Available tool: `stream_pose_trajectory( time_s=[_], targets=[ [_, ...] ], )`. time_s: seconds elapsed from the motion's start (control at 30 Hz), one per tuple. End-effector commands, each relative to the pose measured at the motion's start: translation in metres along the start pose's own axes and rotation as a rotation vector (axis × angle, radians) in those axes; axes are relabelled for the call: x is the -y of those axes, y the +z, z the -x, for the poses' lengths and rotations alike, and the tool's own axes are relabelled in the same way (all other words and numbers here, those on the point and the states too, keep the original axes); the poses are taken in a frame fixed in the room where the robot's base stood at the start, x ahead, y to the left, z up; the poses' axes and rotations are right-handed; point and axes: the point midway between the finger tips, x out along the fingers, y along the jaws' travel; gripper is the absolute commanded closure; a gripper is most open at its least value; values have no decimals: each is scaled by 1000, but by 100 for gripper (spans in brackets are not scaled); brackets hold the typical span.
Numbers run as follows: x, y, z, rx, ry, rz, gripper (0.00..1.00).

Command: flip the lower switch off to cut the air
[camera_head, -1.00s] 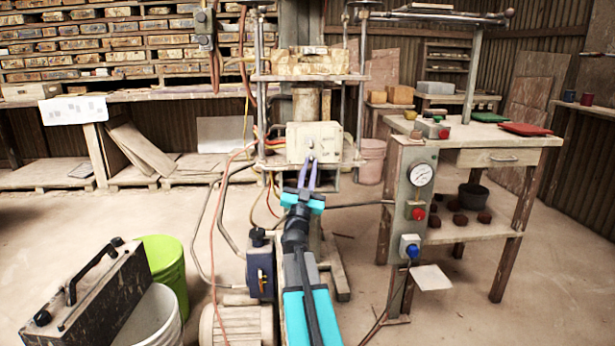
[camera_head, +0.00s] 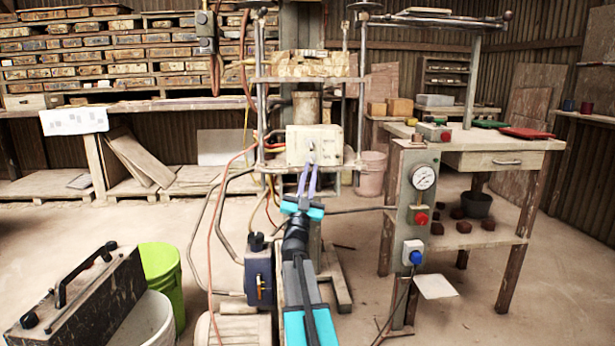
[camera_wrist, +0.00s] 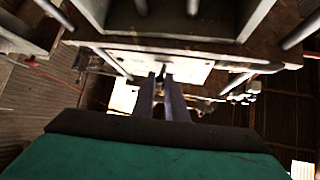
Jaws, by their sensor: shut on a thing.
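A pale switch box (camera_head: 326,147) is mounted on the press, below its plates. A small dark switch (camera_head: 311,159) shows low on the box's front face, right at my fingertips. My gripper (camera_head: 309,168), with purple fingers and a teal body, reaches up to it from below. The fingers are close together and shut on this lower switch. In the wrist view my gripper (camera_wrist: 164,76) has its tips at the pale box face (camera_wrist: 190,72), with the small dark switch (camera_wrist: 165,70) between them. The fingers partly hide the switch, so its on or off position is not clear.
The press plate (camera_head: 300,79) lies above the box. A blue pump unit (camera_head: 259,272) and hoses stand left of my arm. A gauge post (camera_head: 413,235) with a red knob stands to the right, before a wooden table (camera_head: 478,140). A green bucket (camera_head: 161,270) is at lower left.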

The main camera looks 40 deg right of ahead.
Motion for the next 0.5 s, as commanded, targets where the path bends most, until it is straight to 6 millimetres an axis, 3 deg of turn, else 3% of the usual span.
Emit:
stream_pose_trajectory(
  time_s=[0.27, 0.3, 0.37, 0.5],
  targets=[
    [1, 3, -1, 7, -2, 0, 100],
    [1, 2, -1, 7, -2, 0, 83],
    [1, 2, -1, 6, -2, 0, 73],
    [1, 1, 0, 4, -1, 0, 69]
  ],
)
